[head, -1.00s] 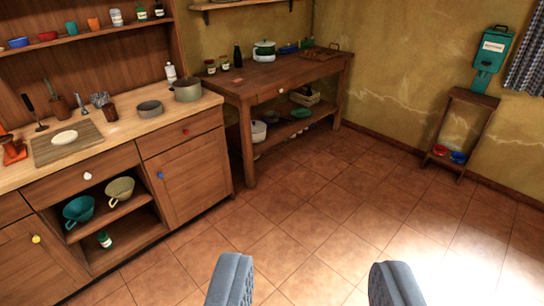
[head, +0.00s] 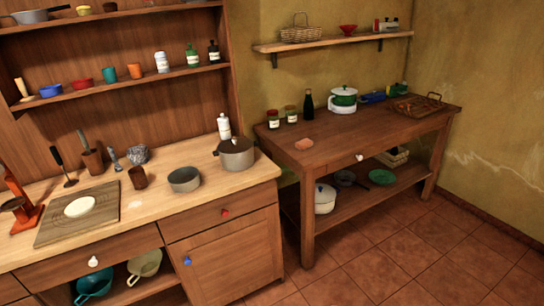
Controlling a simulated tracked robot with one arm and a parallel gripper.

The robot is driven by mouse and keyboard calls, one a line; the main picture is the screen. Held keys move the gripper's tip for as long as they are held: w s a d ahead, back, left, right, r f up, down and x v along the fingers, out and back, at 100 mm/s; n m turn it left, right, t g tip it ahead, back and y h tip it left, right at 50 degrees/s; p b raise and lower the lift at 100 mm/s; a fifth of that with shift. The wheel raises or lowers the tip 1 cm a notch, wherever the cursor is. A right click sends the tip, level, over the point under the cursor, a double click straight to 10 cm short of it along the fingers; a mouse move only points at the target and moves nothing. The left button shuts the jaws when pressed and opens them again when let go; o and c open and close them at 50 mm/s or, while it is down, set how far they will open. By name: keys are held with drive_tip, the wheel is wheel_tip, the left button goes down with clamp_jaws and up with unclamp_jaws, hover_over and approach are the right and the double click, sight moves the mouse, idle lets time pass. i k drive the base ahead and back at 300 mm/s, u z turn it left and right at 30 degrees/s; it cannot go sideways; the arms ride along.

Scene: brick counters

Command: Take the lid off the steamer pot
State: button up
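A green and white pot (head: 343,99) with a lid on top stands on the dark wooden table (head: 400,121) against the back wall. It looks stacked and is likely the steamer pot. A grey pot (head: 236,156) with its lid on stands at the right end of the light wooden counter (head: 205,196). A white lidded pot (head: 324,201) sits on the dark table's lower shelf. My gripper does not show in the head view now.
Two jars (head: 273,120) and a dark bottle (head: 308,104) stand left of the green and white pot. Blue items (head: 373,98) and a wooden tray (head: 419,105) lie right of it. A wall shelf (head: 335,43) hangs above. The tiled floor (head: 400,258) in front is clear.

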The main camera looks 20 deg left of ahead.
sight(236, 145)
drive_tip(key=u, duration=0.1)
drive_tip(key=i, duration=1.7)
drive_tip(key=u, duration=0.25)
drive_tip(key=i, duration=1.55)
drive_tip(key=u, duration=0.1)
